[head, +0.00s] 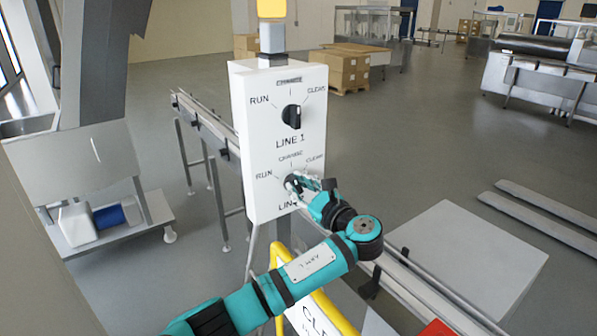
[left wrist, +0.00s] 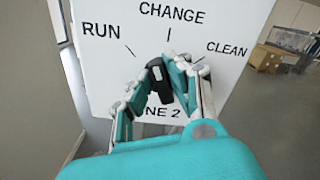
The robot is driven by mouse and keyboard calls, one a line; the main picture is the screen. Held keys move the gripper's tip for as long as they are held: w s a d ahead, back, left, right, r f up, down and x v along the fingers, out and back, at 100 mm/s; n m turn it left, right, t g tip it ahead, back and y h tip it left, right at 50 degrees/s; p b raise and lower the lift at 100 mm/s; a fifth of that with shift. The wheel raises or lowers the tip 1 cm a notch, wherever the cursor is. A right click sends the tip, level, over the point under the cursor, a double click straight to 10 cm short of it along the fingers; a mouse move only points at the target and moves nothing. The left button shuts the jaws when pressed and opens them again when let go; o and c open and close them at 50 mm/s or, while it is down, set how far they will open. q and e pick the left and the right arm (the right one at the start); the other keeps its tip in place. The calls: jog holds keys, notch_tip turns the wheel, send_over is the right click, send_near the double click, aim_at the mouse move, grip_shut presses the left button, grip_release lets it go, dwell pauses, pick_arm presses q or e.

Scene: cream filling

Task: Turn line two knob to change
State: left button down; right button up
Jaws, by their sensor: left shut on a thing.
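A white control box (head: 251,145) carries two black knobs. The line two knob (head: 290,181) is the lower one, with RUN, CHANGE and CLEAN printed around it. My left gripper (head: 297,183) is at this knob and partly hides it and the LINE 2 label. In the left wrist view the line two knob (left wrist: 158,84) sits between the fingertips of my left gripper (left wrist: 162,66), which is shut on it. The knob looks tilted slightly left of upright, its upper end between the RUN and CHANGE marks. My right gripper does not show.
The line 1 knob (head: 292,116) is just above on the same box. A conveyor (head: 212,122) runs behind the box and on to the lower right. A yellow-framed sign (head: 290,262) stands below the box. Cardboard boxes (head: 343,72) stand farther back.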

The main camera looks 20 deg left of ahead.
pick_arm(q)
jog(key=m+p, duration=0.2)
jog(key=p, duration=0.1)
jog(key=shift+d+r, duration=0.1)
jog(key=shift+r, duration=0.2)
jog(key=shift+w+f+m+p, duration=0.1)
jog(key=shift+f+m+p, duration=0.05)
jog(key=shift+m+p, duration=0.45)
jog(key=shift+w+f+m+p, duration=0.15)
jog(key=shift+m+p, duration=0.2)
jog(key=shift+m, duration=0.35)
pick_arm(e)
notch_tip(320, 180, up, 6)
pick_arm(q)
jog(key=shift+s, duration=0.1)
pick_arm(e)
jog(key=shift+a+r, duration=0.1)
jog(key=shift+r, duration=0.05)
pick_arm(q)
jog(key=c, duration=1.3)
grip_release()
jog(key=shift+d, duration=0.1)
jog(key=v, duration=1.2)
